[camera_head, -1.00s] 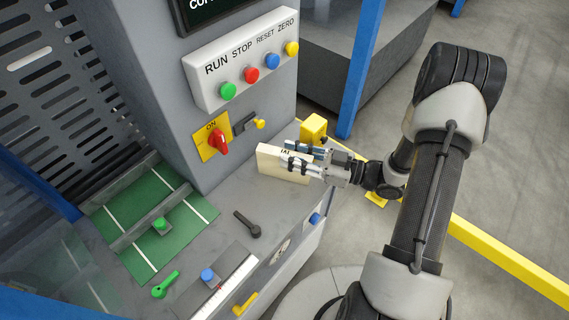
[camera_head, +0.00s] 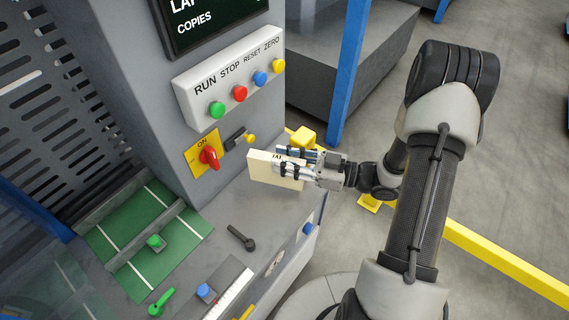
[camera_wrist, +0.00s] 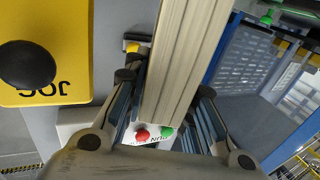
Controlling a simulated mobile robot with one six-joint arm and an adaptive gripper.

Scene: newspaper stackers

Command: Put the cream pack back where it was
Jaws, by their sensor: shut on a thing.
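The cream pack (camera_head: 262,169) is a flat, light block with dark print on its top edge, at the right end of the grey machine ledge (camera_head: 215,215). My gripper (camera_head: 290,167) is shut on the cream pack from the right. In the wrist view the cream pack (camera_wrist: 188,60) stands between the two fingers (camera_wrist: 165,115), its layered edge toward the camera. I cannot tell whether its underside touches the ledge.
A panel with RUN, STOP, RESET and ZERO buttons (camera_head: 230,85) is above the ledge. A red ON switch (camera_head: 209,157) is left of the pack. A black lever (camera_head: 241,238) and a green mat (camera_head: 130,235) are nearby. A yellow JOG box (camera_wrist: 60,45) fills the wrist view's upper left.

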